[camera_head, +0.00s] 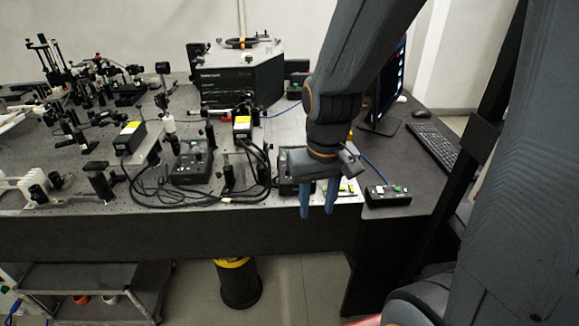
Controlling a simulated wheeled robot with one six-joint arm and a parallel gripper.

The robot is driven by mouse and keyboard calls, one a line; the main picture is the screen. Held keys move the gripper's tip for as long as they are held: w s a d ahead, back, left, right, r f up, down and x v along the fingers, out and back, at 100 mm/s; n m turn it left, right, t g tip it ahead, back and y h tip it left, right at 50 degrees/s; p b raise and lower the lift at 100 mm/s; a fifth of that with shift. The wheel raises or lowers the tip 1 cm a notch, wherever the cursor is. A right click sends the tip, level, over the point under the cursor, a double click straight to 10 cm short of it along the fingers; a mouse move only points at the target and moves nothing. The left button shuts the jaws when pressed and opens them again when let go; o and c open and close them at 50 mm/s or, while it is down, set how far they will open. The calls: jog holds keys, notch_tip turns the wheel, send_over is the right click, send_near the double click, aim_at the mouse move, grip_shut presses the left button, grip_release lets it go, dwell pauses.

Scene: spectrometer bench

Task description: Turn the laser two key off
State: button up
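My gripper (317,212) hangs fingers down at the front edge of the bench, right of centre. Its two blue-grey fingers are apart, with nothing seen between them. A black control box (285,187) is just left of and behind the gripper, which hides much of it. Another black control box (192,163) stands farther left on the bench. A small black box with green and white parts (388,196) lies right of the gripper. I cannot tell which box belongs to laser two, and no key is clear at this size.
Black cables (200,197) loop along the front of the optical bench (60,205). Yellow-labelled laser heads (131,140) and (242,126) stand behind them. A large instrument (240,75) is at the back. A monitor (385,95) and keyboard (433,147) are at right.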

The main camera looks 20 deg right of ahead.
jog(key=w+r+p, duration=0.1)
jog(key=w+r, duration=0.2)
jog(key=w, duration=0.1)
jog(key=w+a+r+m+p, duration=0.1)
jog(key=w+r, duration=0.2)
jog(key=w, duration=0.2)
jog(key=w+a+r+m+g+p, duration=0.1)
jog(key=w+r, duration=0.2)
jog(key=w, duration=0.1)
jog(key=shift+w+a+p, duration=0.25)
jog(key=shift+w+p, duration=0.05)
jog(key=shift+w, duration=0.1)
jog(key=shift+f+p, duration=1)
jog(key=shift+f, duration=2.85)
jog(key=shift+c, duration=0.4)
grip_shut()
